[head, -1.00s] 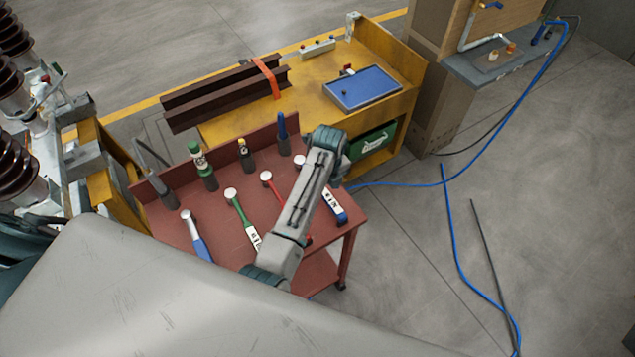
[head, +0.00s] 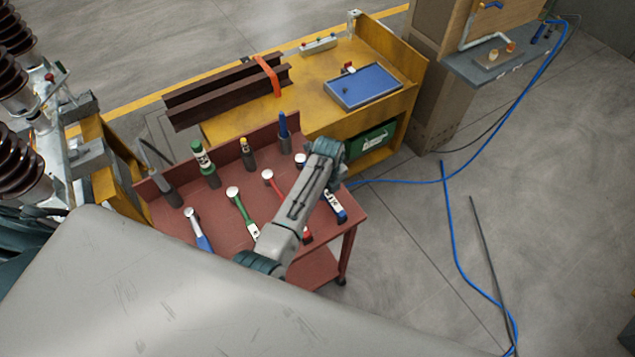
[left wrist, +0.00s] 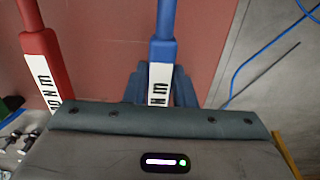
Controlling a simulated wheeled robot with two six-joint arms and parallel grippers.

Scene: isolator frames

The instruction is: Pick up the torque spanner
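Several torque spanners with round silver heads lie on the red table (head: 165,222). They are a blue one at left (head: 203,243), a green one (head: 243,212), a red one (head: 277,190) and a blue one at right (head: 341,213). My left arm covers part of the right blue one in the head view. In the left wrist view, the fingers of my left gripper (left wrist: 161,88) stand either side of this blue spanner's handle (left wrist: 161,50), which has a white lettered label. The fingers look apart, with small gaps beside the handle. The red spanner (left wrist: 45,52) lies to the left. My right gripper is out of view.
Upright bottle-like tools, one green (head: 205,162) and one blue-topped (head: 284,135), stand along the table's back. Behind is a yellow bench (head: 310,100) with dark steel beams (head: 225,95) and a blue tray (head: 363,86). Blue hose (head: 447,215) crosses open floor at right.

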